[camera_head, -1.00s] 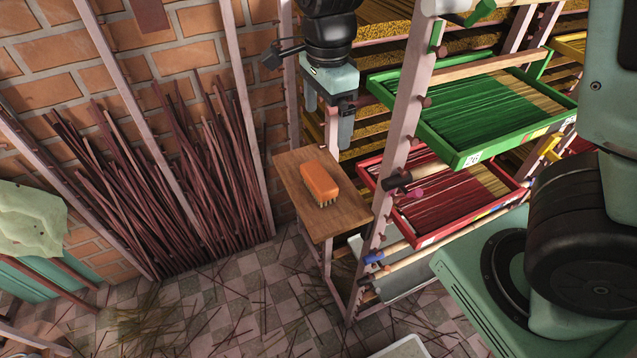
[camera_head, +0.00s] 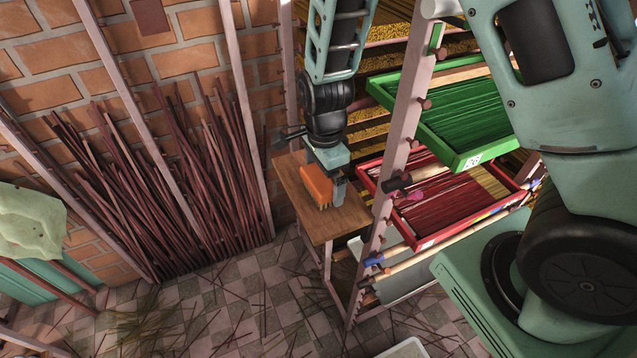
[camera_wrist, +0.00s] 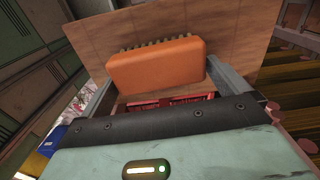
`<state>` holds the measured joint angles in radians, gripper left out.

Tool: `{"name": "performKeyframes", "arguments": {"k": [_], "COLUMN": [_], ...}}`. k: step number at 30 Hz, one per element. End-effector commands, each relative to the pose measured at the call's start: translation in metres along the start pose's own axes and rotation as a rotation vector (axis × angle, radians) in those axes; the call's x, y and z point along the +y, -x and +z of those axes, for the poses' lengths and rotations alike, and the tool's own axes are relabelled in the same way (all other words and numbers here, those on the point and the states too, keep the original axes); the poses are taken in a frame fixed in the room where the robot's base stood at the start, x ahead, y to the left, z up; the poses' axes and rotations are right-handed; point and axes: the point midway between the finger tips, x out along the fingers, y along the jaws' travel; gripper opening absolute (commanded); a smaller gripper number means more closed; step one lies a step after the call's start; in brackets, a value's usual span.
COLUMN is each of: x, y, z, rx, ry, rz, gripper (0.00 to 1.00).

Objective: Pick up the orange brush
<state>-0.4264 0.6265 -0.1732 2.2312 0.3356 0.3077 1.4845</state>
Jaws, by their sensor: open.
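The orange brush (camera_head: 317,185) lies on a small wooden shelf (camera_head: 338,222), its orange block up and its bristles down. In the wrist view the brush (camera_wrist: 157,63) lies ahead of the palm, its bristles showing along the far edge. My gripper (camera_head: 322,190) is open and low over the shelf, with a finger on either side of the brush. In the wrist view the fingers of my gripper (camera_wrist: 165,88) stand left and right of the block. I cannot tell whether they touch it. The gripper body hides part of the brush in the head view.
A rack post (camera_head: 393,165) stands just right of the shelf. Red (camera_head: 425,190) and green (camera_head: 450,110) trays of incense sticks sit in the rack. Bundles of dark sticks (camera_head: 150,180) lean on the brick wall at left.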

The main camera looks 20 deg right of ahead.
Motion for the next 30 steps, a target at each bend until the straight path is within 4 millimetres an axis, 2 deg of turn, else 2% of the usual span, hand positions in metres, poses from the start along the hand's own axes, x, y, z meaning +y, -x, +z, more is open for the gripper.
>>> {"name": "performKeyframes", "arguments": {"k": [3,9,10,13,14,23,26,30], "x": [0.0,0.0,0.0,0.0,0.0,0.0,-0.001,-0.001], "y": [-0.008,-0.009,-0.009,-0.008,-0.008,-0.006,0.004,0.03], "z": [0.0,0.0,0.0,0.0,0.0,0.001,0.001,0.001], "rx": [0.0,0.0,0.0,0.0,0.0,-0.001,0.0,-0.002], "ry": [0.001,0.001,0.001,0.001,0.001,0.002,0.002,0.004], "rz": [0.001,-0.001,-0.001,-0.001,-0.001,-0.001,-0.004,-0.007], "gripper": [1.0,1.0,0.97,0.69,0.67,0.67,0.67,0.67]}}
